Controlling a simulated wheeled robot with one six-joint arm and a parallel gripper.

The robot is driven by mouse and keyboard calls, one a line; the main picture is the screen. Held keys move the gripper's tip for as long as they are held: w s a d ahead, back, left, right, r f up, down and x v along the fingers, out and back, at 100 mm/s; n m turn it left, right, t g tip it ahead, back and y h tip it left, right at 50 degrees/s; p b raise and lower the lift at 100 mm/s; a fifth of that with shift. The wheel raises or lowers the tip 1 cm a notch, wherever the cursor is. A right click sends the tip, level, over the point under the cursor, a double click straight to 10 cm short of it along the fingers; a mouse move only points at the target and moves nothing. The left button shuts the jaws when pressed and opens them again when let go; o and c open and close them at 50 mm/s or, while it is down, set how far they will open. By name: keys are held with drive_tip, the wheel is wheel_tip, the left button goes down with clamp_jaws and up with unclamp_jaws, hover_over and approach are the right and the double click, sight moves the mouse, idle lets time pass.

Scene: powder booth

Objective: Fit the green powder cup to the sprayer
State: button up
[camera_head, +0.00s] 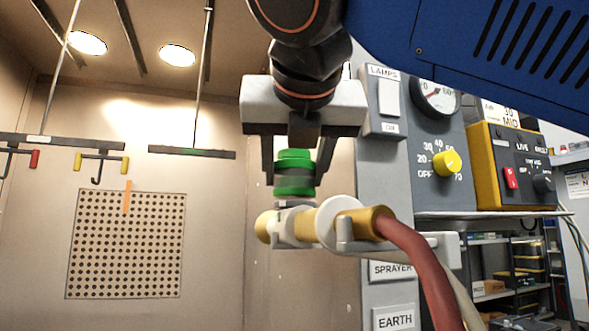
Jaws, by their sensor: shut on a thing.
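My gripper (295,172) points down and is shut on the green powder cup (294,183), one dark finger on each side. A pale ring shows between the cup's bottom and the sprayer. I cannot tell whether the cup touches the sprayer. A red hose (420,262) runs from the sprayer's right end.
A grey panel with a lamps switch (388,97), a gauge (435,97) and a yellow knob (446,162) stands close on the right. A yellow unit (507,165) sits on a shelf beyond. Hooks on a rail (100,157) and a perforated plate (125,245) are at left.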

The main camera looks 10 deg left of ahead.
drive_tip(key=shift+s+d+f, duration=0.1)
drive_tip(key=shift+s+f, duration=0.15)
drive_tip(key=shift+s, duration=0.1)
idle(0.7)
